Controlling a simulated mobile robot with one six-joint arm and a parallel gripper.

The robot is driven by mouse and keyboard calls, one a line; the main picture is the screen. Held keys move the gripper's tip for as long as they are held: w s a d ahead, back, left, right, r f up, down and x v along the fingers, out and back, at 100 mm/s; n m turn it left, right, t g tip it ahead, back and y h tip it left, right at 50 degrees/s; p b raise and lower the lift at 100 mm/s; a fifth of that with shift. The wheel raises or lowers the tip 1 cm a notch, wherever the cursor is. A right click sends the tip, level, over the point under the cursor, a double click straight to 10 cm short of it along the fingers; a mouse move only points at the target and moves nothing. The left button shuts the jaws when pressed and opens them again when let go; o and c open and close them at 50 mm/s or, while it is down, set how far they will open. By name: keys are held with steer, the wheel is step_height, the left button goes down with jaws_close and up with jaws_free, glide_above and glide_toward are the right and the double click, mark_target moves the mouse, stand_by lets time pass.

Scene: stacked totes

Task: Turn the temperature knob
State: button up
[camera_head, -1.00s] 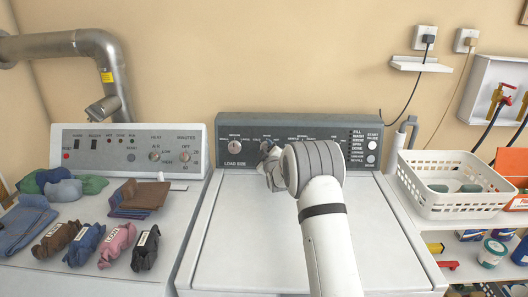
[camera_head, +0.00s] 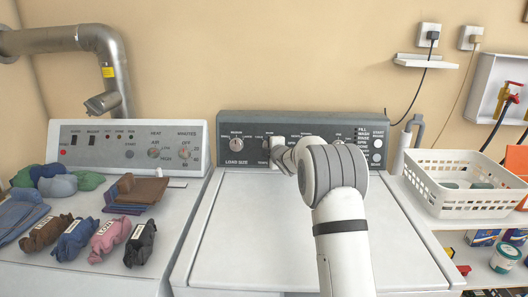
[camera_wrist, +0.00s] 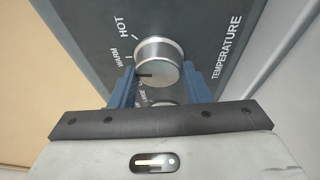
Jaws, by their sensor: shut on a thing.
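The temperature knob (camera_wrist: 160,58) is a round silver knob on the washer's dark grey panel, beside the printed word TEMPERATURE. In the wrist view its dark pointer mark faces left, just past the WARM mark on the side away from HOT. My gripper (camera_wrist: 160,77) has one blue finger on each side of the knob and is shut on it. In the head view my gripper (camera_head: 276,152) is at the control panel (camera_head: 300,124), right of the load size knob (camera_head: 236,145), and mostly covers the temperature knob.
The washer's white lid (camera_head: 250,235) is clear under my arm. At left, a dryer (camera_head: 192,130) carries folded and rolled clothes. At right, a white basket (camera_head: 460,204) stands on a shelf.

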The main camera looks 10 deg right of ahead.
steer(key=shift+d+f+n+g, duration=0.1)
steer(key=shift+d+n+g, duration=0.3)
steer(key=shift+n, duration=0.4)
steer(key=shift+p, duration=0.3)
steer(key=o, duration=0.8)
steer(key=shift+w+d, duration=0.1)
steer(key=shift+d, duration=0.05)
steer(key=shift+o, duration=0.8)
steer(key=shift+a, duration=0.2)
steer(key=b+v, duration=0.1)
steer(key=v, duration=0.7)
